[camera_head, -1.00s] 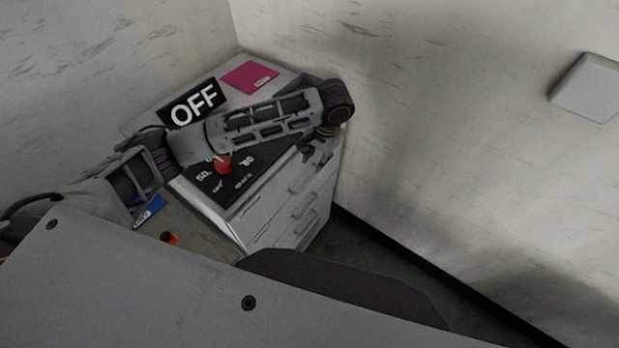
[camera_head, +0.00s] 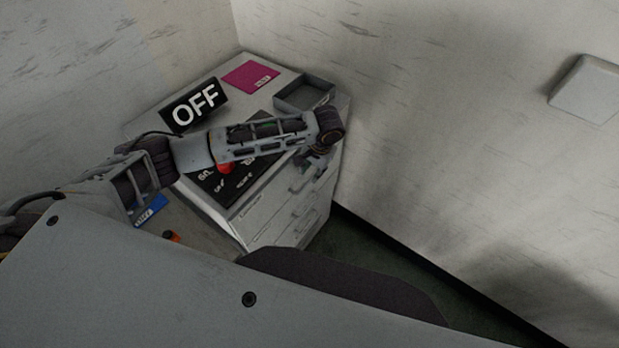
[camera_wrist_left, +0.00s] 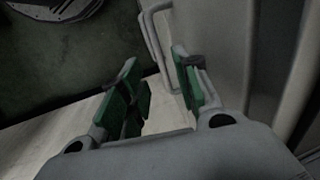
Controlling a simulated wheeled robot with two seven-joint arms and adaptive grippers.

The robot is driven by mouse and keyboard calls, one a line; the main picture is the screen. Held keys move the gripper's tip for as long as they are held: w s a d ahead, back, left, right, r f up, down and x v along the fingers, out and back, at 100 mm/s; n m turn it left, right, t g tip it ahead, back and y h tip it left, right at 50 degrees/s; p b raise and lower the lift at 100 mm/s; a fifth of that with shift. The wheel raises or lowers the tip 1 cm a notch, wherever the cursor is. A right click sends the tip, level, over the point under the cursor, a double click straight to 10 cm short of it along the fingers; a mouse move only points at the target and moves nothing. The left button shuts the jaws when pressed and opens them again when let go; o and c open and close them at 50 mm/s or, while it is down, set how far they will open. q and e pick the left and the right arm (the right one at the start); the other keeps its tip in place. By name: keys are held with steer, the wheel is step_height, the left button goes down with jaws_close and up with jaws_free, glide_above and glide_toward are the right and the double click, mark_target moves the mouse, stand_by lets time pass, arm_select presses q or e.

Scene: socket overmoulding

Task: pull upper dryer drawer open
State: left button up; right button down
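The grey dryer cabinet has a stack of drawers, and the upper drawer (camera_head: 264,219) looks shut in the head view. My left gripper (camera_head: 311,168) hangs at the upper part of the drawer fronts, partly hidden by its own wrist. In the left wrist view, its two green-padded fingers (camera_wrist_left: 163,84) are apart with nothing held. A pale bar handle (camera_wrist_left: 154,42) lies just beyond the fingertips, nearer the finger on the right. Whether it touches that finger I cannot tell. My right gripper is not in view.
On the cabinet top are a black OFF sign (camera_head: 195,106), a magenta card (camera_head: 250,76), a grey open tray (camera_head: 306,91) and a red knob (camera_head: 225,168). A wall stands close to the cabinet's right. Dark floor (camera_head: 352,242) is clear before the drawers.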

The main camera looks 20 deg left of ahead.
mark_target(309, 181)
arm_select(q)
steer(key=shift+w+a+f+p, duration=0.1)
steer(key=shift+a+f+p, duration=0.15)
steer(key=shift+f, duration=1.3)
steer(key=shift+w+a+f+p, duration=0.1)
steer(key=shift+a+f, duration=0.15)
steer(key=shift+f, duration=1.25)
jaws_close()
